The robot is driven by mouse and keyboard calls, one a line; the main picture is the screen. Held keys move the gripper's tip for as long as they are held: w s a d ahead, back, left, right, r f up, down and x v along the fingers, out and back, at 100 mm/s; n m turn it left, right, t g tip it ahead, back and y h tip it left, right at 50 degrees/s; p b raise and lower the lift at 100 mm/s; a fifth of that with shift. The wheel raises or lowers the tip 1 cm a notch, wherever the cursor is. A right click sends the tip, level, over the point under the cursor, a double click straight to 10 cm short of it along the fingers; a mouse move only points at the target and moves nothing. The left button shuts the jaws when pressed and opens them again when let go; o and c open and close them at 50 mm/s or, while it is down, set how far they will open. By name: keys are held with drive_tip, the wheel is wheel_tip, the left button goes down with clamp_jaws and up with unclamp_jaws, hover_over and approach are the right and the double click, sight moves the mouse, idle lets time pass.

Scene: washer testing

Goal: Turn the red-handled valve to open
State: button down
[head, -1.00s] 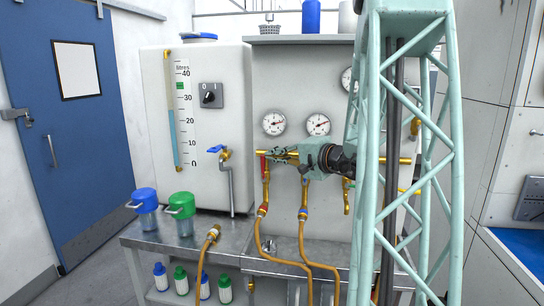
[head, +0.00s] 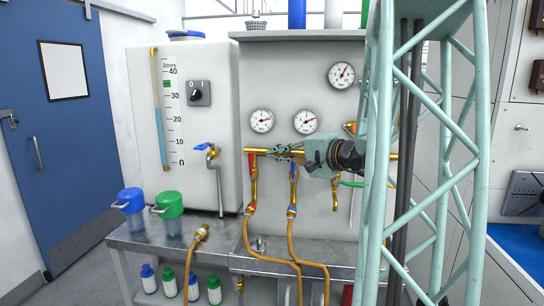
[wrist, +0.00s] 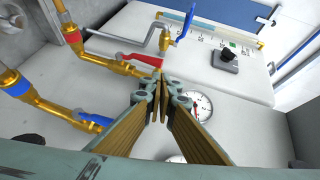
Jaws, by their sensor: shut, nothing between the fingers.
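The red-handled valve (head: 251,163) sits on the brass pipework at the left of the wall panel, its handle hanging down along the pipe. In the wrist view its red handle (wrist: 131,60) lies roughly along its brass pipe, just beyond the fingertips. My gripper (head: 275,152) reaches left across the front of the pipework, between the red and blue valves in the picture. In the wrist view my gripper (wrist: 158,85) has its fingers together and empty. The fingertips look close to the handle's end; I cannot tell whether they touch it.
A blue-handled valve (head: 293,171) is close to its right, partly near my gripper. A tank tap with a blue lever (head: 203,146) is to the left. Pressure gauges (head: 306,121) are above. Orange hoses (head: 268,249) hang over the metal bench (head: 130,237).

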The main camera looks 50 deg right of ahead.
drive_tip(key=shift+s+r, duration=0.2)
drive_tip(key=shift+s, duration=1.15)
drive_tip(key=shift+a, duration=0.1)
drive_tip(key=shift+f, duration=0.1)
